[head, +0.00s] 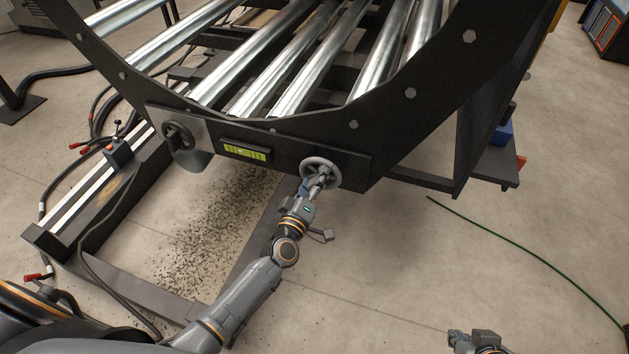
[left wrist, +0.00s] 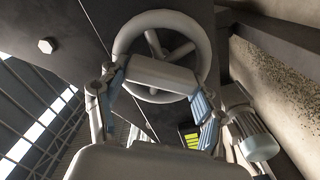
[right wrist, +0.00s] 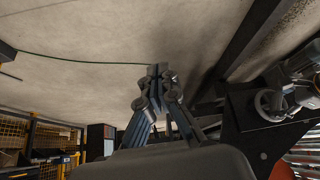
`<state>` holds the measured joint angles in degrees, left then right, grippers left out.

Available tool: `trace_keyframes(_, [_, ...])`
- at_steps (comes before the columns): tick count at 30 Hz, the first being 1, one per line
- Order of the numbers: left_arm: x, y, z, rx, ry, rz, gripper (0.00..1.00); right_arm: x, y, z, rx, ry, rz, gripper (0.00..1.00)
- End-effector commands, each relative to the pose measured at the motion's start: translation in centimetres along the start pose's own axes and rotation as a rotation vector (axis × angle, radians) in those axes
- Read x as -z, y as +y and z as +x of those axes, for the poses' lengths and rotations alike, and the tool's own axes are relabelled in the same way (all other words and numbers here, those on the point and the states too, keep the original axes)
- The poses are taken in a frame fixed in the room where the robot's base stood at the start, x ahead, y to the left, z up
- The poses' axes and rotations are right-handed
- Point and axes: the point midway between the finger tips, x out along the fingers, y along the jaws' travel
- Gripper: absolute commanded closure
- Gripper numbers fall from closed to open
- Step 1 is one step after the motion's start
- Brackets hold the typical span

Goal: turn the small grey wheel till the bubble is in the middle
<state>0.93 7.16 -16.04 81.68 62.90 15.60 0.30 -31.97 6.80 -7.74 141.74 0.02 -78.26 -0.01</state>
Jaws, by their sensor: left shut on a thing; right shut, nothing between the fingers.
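The small grey wheel (head: 325,161) is on the right part of the black front plate. It fills the upper middle of the left wrist view (left wrist: 160,18) and shows at the right of the right wrist view (right wrist: 262,103). My left gripper (head: 317,182) is shut on the wheel, its fingers partly hidden by its own body. The yellow-green bubble level (head: 244,153) sits on the plate left of the wheel; its bubble is too small to place. It shows partly behind a finger in the left wrist view (left wrist: 189,139). My right gripper (right wrist: 158,73) is shut and empty, away from the plate.
A darker handwheel (head: 178,134) is left of the level, with a metal plate beside it. Steel rollers (head: 252,70) lie behind the curved black frame (head: 433,98). Dark crumbs (head: 215,225) cover the floor below. A green cable (head: 525,247) crosses the clear floor at right.

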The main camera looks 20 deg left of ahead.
Motion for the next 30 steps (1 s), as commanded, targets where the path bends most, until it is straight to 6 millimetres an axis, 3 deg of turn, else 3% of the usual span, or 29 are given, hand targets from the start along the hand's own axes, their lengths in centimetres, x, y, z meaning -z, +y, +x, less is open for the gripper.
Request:
trace_keyframes(1, [0.7, 0.3, 0.5, -0.009, 0.016, -0.045, 0.64, 0.5, -0.1, 0.2, 0.002, 0.027, -0.001, 1.00])
trace_keyframes(18, [0.6, -0.1, 0.5, -0.013, 0.014, -0.566, 0.64, 8.7, -1.2, 0.1, 0.024, 0.421, -0.008, 1.00])
trace_keyframes(30, [0.5, -0.2, 0.5, -0.014, 0.012, -0.778, 0.64, 12.2, -1.7, -1.2, 0.036, 0.611, -0.010, 1.00])
